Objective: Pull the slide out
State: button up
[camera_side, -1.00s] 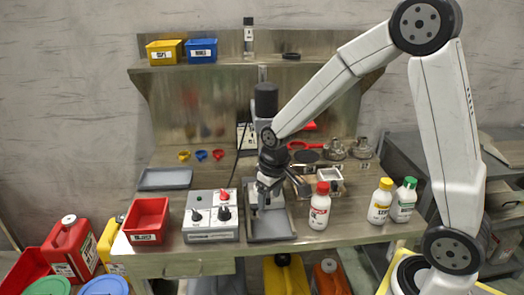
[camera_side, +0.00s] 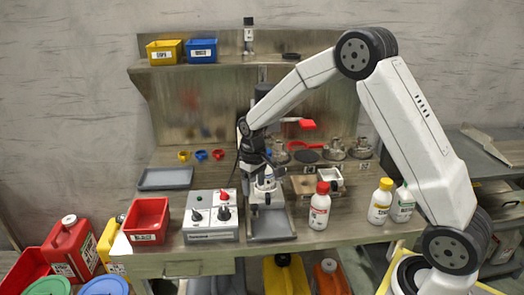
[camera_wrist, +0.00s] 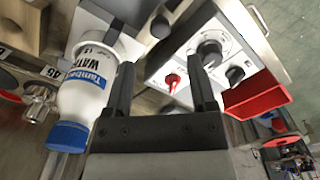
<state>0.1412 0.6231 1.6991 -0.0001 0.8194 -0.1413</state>
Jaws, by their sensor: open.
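My gripper (camera_side: 256,188) points down, open and empty, beside the dark stand at the middle of the bench. In the wrist view its two dark fingers (camera_wrist: 162,88) are apart with nothing between them. A grey tray-like base (camera_side: 270,227) lies under the stand, below and right of my gripper. I cannot tell which part is the slide; my arm hides much of the stand. In the wrist view a white bottle with a blue cap (camera_wrist: 88,92) is close to the left finger.
A control box with knobs (camera_side: 211,226) is just left of my gripper, with a red bin (camera_side: 148,220) beyond it. A red-capped bottle (camera_side: 320,207) stands right of the base. Yellow-capped (camera_side: 380,203) and green-capped bottles stand farther right. A grey tray (camera_side: 165,178) lies at the back left.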

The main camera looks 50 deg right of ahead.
aim_at(254, 205)
jog(key=shift+f, duration=3.55)
grip_shut()
